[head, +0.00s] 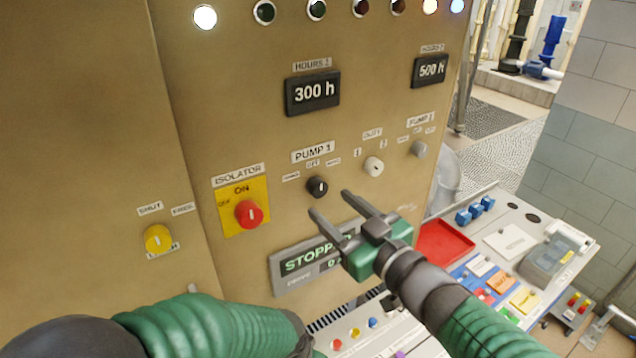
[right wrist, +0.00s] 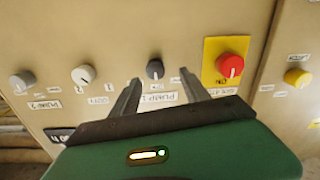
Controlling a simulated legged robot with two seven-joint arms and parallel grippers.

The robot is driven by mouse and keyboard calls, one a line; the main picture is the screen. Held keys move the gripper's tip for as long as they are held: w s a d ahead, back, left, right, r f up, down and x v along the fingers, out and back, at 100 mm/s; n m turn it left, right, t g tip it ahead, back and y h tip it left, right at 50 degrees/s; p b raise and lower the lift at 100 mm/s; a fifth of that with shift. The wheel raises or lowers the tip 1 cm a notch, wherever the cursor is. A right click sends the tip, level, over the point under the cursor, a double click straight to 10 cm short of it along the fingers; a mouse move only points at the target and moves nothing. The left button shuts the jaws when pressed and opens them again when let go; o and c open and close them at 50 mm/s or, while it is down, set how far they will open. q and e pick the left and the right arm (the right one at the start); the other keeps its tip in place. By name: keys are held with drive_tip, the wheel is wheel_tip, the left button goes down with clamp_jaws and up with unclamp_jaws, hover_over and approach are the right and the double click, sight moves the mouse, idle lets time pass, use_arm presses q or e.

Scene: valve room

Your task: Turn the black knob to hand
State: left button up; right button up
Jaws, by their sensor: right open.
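The black knob (head: 317,187) sits on the tan panel under the PUMP 1 label, with small position labels around it. Its white mark looks about upright, toward the middle label; the left label seems to read HAND. My right gripper (head: 329,203) is open and empty, its fingers pointing at the panel just below and right of the knob. In the right wrist view the black knob (right wrist: 155,69) shows between the two fingertips (right wrist: 159,78), apparently beyond them and untouched. My left arm crosses the bottom left of the head view; its gripper does not show.
A red isolator knob (head: 248,214) on a yellow plate is left of the black knob. A white knob (head: 374,166) and a grey knob (head: 419,149) are to its right. The STOPPED display (head: 308,262) is below. A bench with a red tray (head: 444,243) is at lower right.

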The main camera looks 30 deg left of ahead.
sight(322, 192)
drive_tip(key=x, duration=0.2)
drive_tip(key=w+p+x, duration=0.1)
drive_tip(key=x, duration=0.2)
drive_tip(key=shift+d+p, duration=0.25)
drive_tip(key=shift+p, duration=0.05)
drive_tip(key=shift+w, duration=0.2)
drive_tip(key=shift+s, duration=0.15)
drive_tip(key=shift+c, duration=0.5)
drive_tip(key=shift+a, duration=0.4)
drive_tip(key=c, duration=0.5)
use_arm(q)
drive_tip(key=shift+w+d+r, duration=0.1)
drive_tip(key=shift+d+r, duration=0.1)
drive_tip(key=shift+r, duration=0.4)
drive_tip(key=shift+w+d+r, duration=0.1)
drive_tip(key=shift+d+r, duration=0.05)
drive_tip(key=shift+r, duration=0.4)
use_arm(e)
drive_tip(key=shift+f, duration=0.1)
clamp_jaws()
